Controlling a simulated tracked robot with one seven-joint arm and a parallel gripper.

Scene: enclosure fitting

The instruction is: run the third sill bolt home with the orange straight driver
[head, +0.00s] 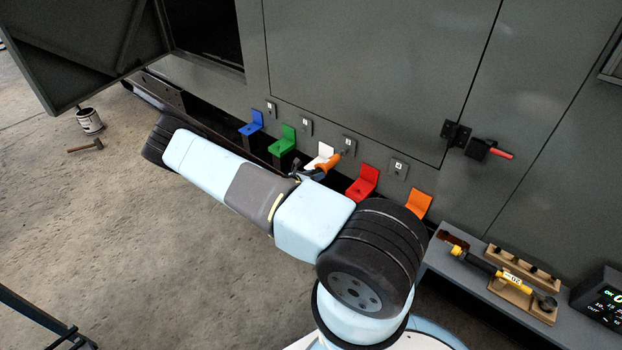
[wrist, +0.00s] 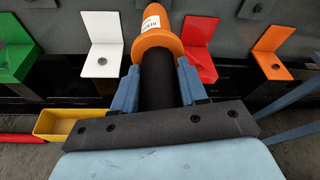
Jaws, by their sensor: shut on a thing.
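My gripper (head: 303,176) is shut on the dark grip of the orange straight driver (head: 327,163). In the wrist view my two blue fingers (wrist: 157,82) press on both sides of the grip, and the driver's orange body (wrist: 157,46) with a white label points away toward the wall. The driver lies between the white bracket (wrist: 101,42) and the red bracket (wrist: 200,60). The white bracket, third from the left in the head view (head: 321,154), is partly behind the driver. A dark round spot, bolt or hole, shows on its ledge. The driver's tip is hidden in the wrist view.
Blue (head: 251,124), green (head: 284,140) and orange (head: 418,203) brackets line the sill. A yellow tray (wrist: 72,122) sits low left in the wrist view. A shelf (head: 462,275) with a tool rack is at right. An open door (head: 85,45) stands at left.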

